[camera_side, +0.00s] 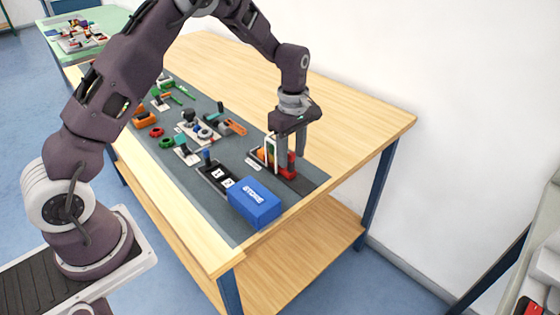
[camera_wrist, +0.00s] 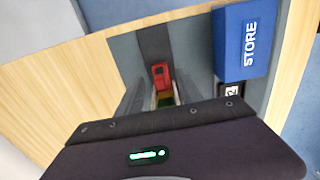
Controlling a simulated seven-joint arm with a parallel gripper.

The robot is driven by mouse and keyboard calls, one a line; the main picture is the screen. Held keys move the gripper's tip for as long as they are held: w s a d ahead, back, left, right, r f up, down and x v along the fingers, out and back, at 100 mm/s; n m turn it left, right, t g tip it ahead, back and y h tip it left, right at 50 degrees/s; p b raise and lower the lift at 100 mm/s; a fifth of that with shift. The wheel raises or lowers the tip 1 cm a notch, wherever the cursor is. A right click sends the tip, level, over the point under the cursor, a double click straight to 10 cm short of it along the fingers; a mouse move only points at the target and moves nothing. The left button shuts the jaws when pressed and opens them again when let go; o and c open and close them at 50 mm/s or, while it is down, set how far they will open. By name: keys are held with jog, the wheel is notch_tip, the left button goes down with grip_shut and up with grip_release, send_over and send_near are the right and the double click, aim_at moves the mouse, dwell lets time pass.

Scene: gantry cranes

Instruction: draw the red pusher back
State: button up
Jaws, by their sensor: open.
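The red pusher (camera_side: 291,163) stands at the right end of the grey mat, with a low red base and an upright part. In the wrist view the red pusher (camera_wrist: 161,75) shows between the tips of my fingers, with a dark opening or mark in it. My gripper (camera_side: 290,168) points down over it, open, with the fingers on either side of the red upright. The wrist view also shows my gripper (camera_wrist: 164,82) with its two grey fingers apart. I cannot tell whether a finger touches the pusher.
A white frame (camera_side: 267,150) with orange and green pieces stands just left of the pusher. A blue STORE box (camera_side: 254,203) sits near the front edge, beside a black tray with white tiles (camera_side: 217,176). Several small fixtures (camera_side: 197,131) fill the mat further left. Bare wood (camera_side: 345,120) lies behind.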

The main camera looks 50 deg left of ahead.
grip_shut()
jog(key=shift+d, duration=2.8)
jog(key=shift+c, duration=0.4)
grip_release()
notch_tip(320, 180, up, 7)
jog(key=shift+r, duration=0.1)
